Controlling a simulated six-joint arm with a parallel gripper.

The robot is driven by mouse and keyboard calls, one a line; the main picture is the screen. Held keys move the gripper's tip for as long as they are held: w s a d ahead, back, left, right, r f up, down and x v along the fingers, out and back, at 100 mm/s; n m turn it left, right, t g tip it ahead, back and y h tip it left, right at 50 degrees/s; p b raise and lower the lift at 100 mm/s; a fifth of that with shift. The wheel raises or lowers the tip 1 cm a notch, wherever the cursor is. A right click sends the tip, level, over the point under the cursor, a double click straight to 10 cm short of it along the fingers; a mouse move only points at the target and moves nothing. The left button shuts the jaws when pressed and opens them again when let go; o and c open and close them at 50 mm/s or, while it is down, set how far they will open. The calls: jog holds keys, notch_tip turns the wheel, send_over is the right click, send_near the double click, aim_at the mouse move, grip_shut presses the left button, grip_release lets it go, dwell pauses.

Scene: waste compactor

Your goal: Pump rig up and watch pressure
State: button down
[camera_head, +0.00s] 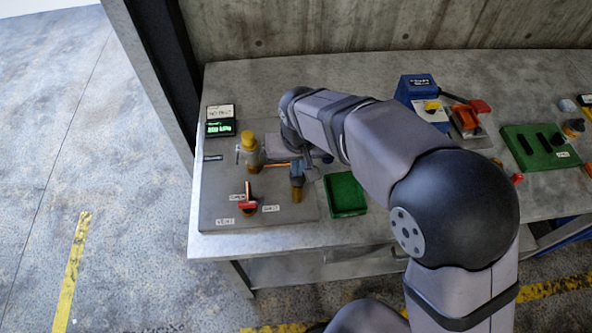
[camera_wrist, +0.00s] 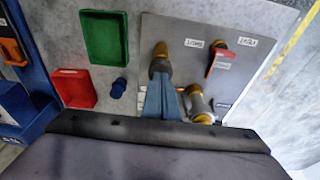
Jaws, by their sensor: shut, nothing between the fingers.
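The rig is a grey plate (camera_head: 225,187) on the bench. A small dark display (camera_head: 220,128) with green lit text stands at its back left; I cannot read the figure surely. A yellow-capped metal fitting (camera_head: 249,150) stands on the plate, and a red-handled lever (camera_head: 248,204) sits near the front among white labels. The lever also shows in the wrist view (camera_wrist: 220,63). My gripper (camera_wrist: 160,82) is shut and empty, its blue-grey fingers pointing at a dark knob with a bronze end (camera_wrist: 160,50). The fingertips overlap the knob; I cannot tell whether they touch.
A green tray (camera_head: 345,194) lies right of the plate. The wrist view shows a red tray (camera_wrist: 73,89) and a small blue knob (camera_wrist: 118,88). A blue device (camera_head: 416,88) and a green block with dark slots (camera_head: 541,146) stand farther right. A concrete wall (camera_head: 380,25) closes the back.

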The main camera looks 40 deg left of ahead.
jog(key=shift+d, duration=0.1)
jog(key=shift+r+p, duration=1.65)
jog(key=shift+r, duration=0.3)
jog(key=shift+f, duration=0.15)
jog(key=shift+f+b, duration=1.4)
jog(key=shift+f, duration=0.5)
jog(key=shift+r, duration=0.15)
jog(key=shift+r+p, duration=1.65)
jog(key=shift+r, duration=0.15)
